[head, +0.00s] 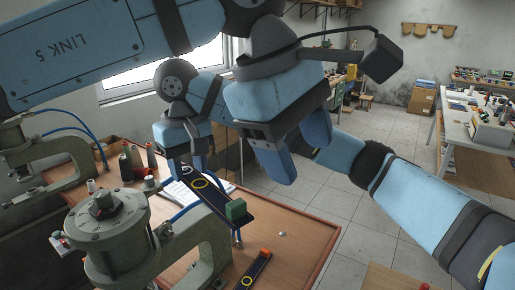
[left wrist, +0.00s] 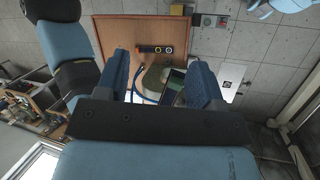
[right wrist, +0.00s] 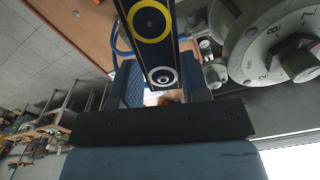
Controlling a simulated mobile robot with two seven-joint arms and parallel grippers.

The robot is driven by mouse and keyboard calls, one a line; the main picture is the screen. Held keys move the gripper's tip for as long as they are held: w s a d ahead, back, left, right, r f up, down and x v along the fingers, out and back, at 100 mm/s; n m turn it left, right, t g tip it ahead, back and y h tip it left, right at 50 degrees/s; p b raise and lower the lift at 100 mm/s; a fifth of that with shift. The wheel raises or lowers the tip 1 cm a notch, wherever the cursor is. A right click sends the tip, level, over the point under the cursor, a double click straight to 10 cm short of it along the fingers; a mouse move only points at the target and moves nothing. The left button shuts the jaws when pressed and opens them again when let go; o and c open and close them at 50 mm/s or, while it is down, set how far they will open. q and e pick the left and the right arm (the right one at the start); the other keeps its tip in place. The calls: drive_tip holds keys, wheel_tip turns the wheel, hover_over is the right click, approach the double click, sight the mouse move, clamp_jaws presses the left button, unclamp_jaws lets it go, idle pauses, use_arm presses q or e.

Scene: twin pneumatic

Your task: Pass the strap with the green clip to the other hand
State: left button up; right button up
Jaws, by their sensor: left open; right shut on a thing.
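The dark strap (head: 214,198) has a yellow ring and a green clip (head: 236,209) at its near end. My right gripper (head: 187,167) is shut on its far end, holding it above the table. In the right wrist view the strap (right wrist: 152,45) runs out between the fingers, with a yellow ring and a white ring; the clip is out of frame. My left gripper (head: 296,158) is open and empty, above and to the right of the clip, apart from it. In the left wrist view a dark green shape, likely the clip (left wrist: 176,81), shows between the fingers.
A second strap with an orange clip (head: 257,267) lies on the wooden table (head: 305,230). A press with a round dial (head: 104,215) stands close left of the held strap. Another press (head: 45,165), bottles and papers are further back. The table's right side is mostly clear.

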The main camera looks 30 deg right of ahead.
sight(238, 204)
use_arm(q)
drive_tip(key=w+a+f+t+y, duration=0.1)
drive_tip(key=w+f, duration=0.1)
drive_tip(key=f, duration=0.2)
drive_tip(key=w+a+f+t+y, duration=0.2)
drive_tip(key=w+f, duration=0.1)
drive_tip(key=f, duration=0.1)
drive_tip(key=w+a+f+t+y, duration=0.1)
drive_tip(key=w+f+t+y, duration=0.1)
drive_tip(key=f, duration=0.2)
drive_tip(key=shift+w+a+f+m, duration=0.25)
drive_tip(key=shift+w+m, duration=0.05)
drive_tip(key=shift+w, duration=0.1)
drive_tip(key=c, duration=0.8)
use_arm(e)
drive_tip(key=o, duration=1)
